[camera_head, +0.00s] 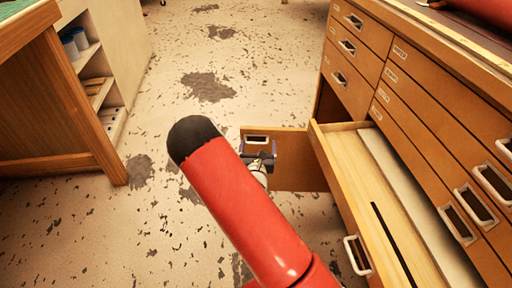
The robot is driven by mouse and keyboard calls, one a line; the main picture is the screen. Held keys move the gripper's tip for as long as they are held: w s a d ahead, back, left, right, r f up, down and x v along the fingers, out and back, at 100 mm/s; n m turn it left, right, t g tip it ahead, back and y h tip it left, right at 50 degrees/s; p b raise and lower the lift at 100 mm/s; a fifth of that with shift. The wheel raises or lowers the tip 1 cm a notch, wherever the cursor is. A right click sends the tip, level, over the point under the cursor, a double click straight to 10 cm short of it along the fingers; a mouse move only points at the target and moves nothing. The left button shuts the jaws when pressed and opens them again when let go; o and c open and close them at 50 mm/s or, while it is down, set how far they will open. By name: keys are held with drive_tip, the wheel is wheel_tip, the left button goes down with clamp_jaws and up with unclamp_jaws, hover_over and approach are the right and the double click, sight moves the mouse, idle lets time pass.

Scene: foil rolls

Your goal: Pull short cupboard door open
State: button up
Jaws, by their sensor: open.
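The short cupboard door (300,172) is a wooden panel below the small drawers at centre right. It stands swung out from the cabinet, and a dark opening (328,104) shows above and behind it. Its pale-framed handle (257,138) is near its upper left corner. My gripper (264,157) is open, just below and beside this handle, in front of the door. I cannot tell whether it touches the handle or door. My red arm hides part of the gripper and the door's lower left.
A long drawer (372,185) is pulled out right of the door, close to my arm. Closed drawers (440,110) fill the cabinet at right. A wooden bench (60,110) with shelves stands at left. The speckled floor (230,60) between is clear.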

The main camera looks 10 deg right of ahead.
drive_tip(key=shift+a, duration=0.15)
drive_tip(key=v, duration=0.7)
drive_tip(key=shift+s+b, duration=0.3)
drive_tip(key=shift+s, duration=0.1)
drive_tip(key=shift+a, duration=0.15)
